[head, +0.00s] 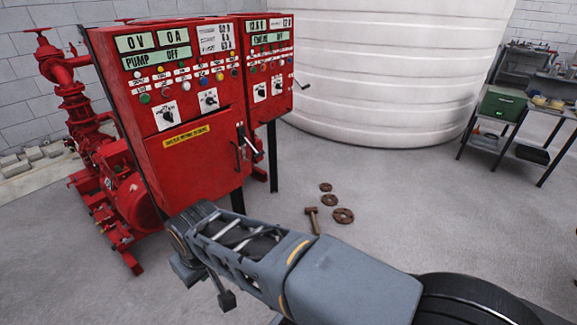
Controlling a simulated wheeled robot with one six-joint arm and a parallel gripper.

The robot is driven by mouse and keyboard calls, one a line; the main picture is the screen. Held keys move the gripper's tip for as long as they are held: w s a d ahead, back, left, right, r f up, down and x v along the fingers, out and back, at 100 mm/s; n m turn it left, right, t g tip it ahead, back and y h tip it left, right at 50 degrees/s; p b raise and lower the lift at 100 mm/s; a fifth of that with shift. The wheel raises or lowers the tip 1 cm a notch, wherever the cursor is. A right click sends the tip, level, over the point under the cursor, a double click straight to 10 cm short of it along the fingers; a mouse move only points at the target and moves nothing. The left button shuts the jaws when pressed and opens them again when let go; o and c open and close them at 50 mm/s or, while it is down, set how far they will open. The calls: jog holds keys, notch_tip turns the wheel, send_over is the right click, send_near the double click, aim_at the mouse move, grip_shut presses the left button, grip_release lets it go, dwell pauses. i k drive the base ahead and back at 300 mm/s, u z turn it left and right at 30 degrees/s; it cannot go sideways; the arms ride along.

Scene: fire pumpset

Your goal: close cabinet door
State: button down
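The red control cabinet (178,62) stands at the left of the head view, with displays, lamps and knobs on its upper front. Its lower door (192,160) is red with a yellow label. The door stands out from the panel above, but I cannot tell how far it is open. A dark handle (240,145) is at the door's right edge.
Red pump piping (75,100) stands left of the cabinet. A second red cabinet section (268,65) adjoins on the right. A hammer (312,220) and rusty discs (343,216) lie on the floor. A white tank (390,75) and a workbench (520,130) stand behind and right.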

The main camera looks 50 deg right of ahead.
aim_at(194, 160)
jog(key=z, duration=0.8)
jog(key=i, duration=0.7)
jog(key=u, duration=0.5)
